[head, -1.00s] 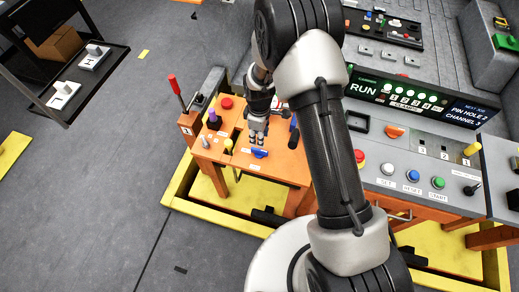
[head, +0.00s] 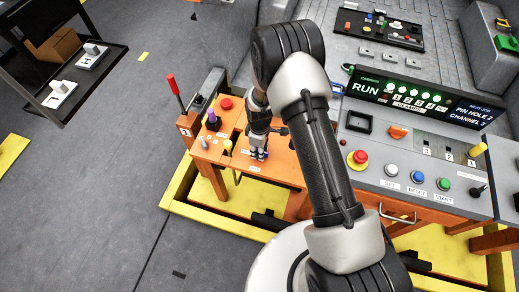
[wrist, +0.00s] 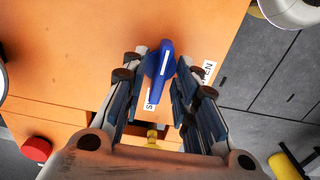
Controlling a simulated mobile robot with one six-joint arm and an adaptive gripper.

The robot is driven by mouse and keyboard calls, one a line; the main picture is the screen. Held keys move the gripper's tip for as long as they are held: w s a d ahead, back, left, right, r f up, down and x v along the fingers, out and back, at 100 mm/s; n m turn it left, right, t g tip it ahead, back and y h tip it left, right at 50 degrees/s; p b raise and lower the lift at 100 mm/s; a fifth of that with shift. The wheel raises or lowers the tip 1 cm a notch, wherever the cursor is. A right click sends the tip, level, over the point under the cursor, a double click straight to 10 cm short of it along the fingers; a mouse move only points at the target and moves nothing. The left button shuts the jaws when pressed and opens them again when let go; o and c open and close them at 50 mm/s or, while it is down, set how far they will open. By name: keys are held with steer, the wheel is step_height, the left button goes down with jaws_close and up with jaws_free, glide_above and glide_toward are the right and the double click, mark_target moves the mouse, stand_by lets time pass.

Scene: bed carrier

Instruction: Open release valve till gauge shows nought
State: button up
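A blue valve handle (wrist: 160,68) with a white stripe stands on the orange bench top (wrist: 70,50), between two white labels only partly readable. In the wrist view my gripper (wrist: 165,65) is open, with one fingertip on each side of the handle. The left finger is very close to it or touching; a small gap shows on the right. In the head view my gripper (head: 258,155) points down at the orange bench and largely hides the handle. A white round rim (wrist: 3,75) is cut off at the wrist view's left edge; I cannot tell whether it is a gauge. I see no readable gauge needle.
A red lever (head: 174,88), a purple-topped knob (head: 212,120) and a red button (head: 226,103) stand left of my gripper. A grey console with a red stop button (head: 358,158) and a RUN display (head: 400,92) is to the right.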

jaws_close()
